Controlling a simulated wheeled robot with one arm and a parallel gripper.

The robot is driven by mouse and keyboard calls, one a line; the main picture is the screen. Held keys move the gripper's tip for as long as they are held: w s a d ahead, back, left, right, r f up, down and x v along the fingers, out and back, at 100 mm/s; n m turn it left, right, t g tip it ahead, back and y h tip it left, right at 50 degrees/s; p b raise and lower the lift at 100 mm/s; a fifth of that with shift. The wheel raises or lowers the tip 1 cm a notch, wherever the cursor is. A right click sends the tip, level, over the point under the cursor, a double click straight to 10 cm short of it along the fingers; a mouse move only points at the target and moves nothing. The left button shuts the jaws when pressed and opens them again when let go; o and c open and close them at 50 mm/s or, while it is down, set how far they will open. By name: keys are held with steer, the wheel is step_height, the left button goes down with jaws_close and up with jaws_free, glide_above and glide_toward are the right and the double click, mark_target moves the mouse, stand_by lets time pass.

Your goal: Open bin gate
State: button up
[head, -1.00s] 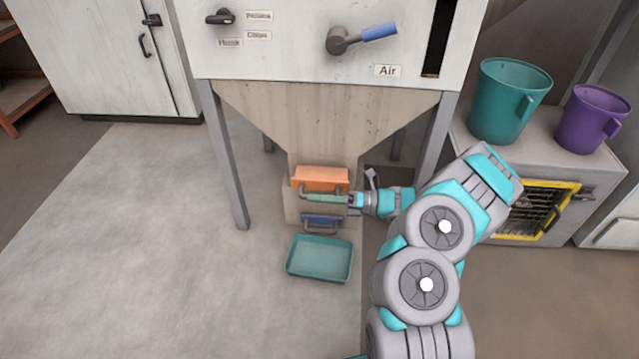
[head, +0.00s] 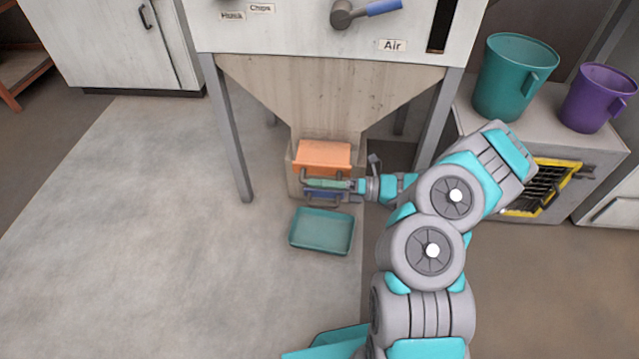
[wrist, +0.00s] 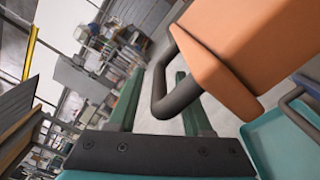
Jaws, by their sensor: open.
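The orange bin gate (head: 323,157) is at the foot of the hopper's tapered chute, above a blue gate (head: 320,194). In the wrist view the orange gate (wrist: 235,50) is a block with a dark bar handle (wrist: 162,88). My gripper (head: 328,184) reaches in from the right at the orange gate's handle. In the wrist view my gripper's two green fingers (wrist: 160,98) are apart, with the handle's bar showing between them. I cannot tell whether they touch it. The gripper partly covers the blue gate in the head view.
A teal tray (head: 322,231) lies on the floor below the gates. Hopper legs (head: 229,130) stand on both sides. A teal bucket (head: 513,78) and a purple bucket (head: 598,98) stand on a cabinet at right. Floor at left is clear.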

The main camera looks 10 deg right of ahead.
steer(key=shift+d, duration=0.15)
steer(key=v, duration=0.7)
steer(key=shift+d+p, duration=0.25)
steer(key=shift+p, duration=0.15)
steer(key=shift+s+d, duration=0.1)
